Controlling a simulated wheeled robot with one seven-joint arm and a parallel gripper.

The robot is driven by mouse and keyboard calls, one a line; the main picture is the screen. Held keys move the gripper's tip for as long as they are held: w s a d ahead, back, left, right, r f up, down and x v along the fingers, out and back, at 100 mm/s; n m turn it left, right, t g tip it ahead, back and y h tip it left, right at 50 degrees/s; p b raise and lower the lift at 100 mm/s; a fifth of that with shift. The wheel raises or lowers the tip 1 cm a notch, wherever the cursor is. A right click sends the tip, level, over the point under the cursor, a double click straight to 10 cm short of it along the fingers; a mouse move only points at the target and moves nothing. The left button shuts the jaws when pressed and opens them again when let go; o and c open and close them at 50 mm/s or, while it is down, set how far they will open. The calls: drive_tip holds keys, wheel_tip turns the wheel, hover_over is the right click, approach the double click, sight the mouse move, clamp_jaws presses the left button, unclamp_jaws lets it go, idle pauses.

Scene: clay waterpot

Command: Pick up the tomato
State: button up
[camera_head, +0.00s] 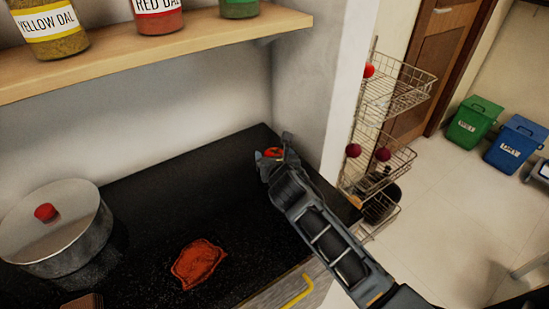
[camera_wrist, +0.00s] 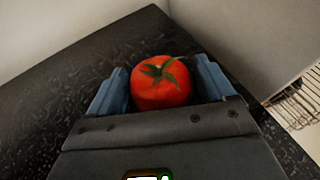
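The tomato (camera_wrist: 163,88) is red with a green leafy stem. In the wrist view it sits between the two blue-grey fingers of my gripper (camera_wrist: 161,85). A narrow gap shows between the tomato and the right finger; the left finger is very close to it, and contact is unclear. In the head view my gripper (camera_head: 269,158) is over the right back part of the black counter, with a bit of the tomato (camera_head: 273,152) showing at its tip. The fingers look open around the tomato. The tomato's underside is hidden.
A steel pot (camera_head: 62,240) with a red-knobbed lid stands on the counter's left. A flat orange-red piece (camera_head: 197,263) lies in front. A shelf with jars (camera_head: 70,72) hangs above. A wall stands close behind my gripper, and a wire rack (camera_head: 392,90) is to the right.

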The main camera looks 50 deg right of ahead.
sight(274, 152)
drive_tip(key=c, duration=0.8)
wheel_tip(274, 152, up, 10)
drive_tip(key=shift+p, duration=0.85)
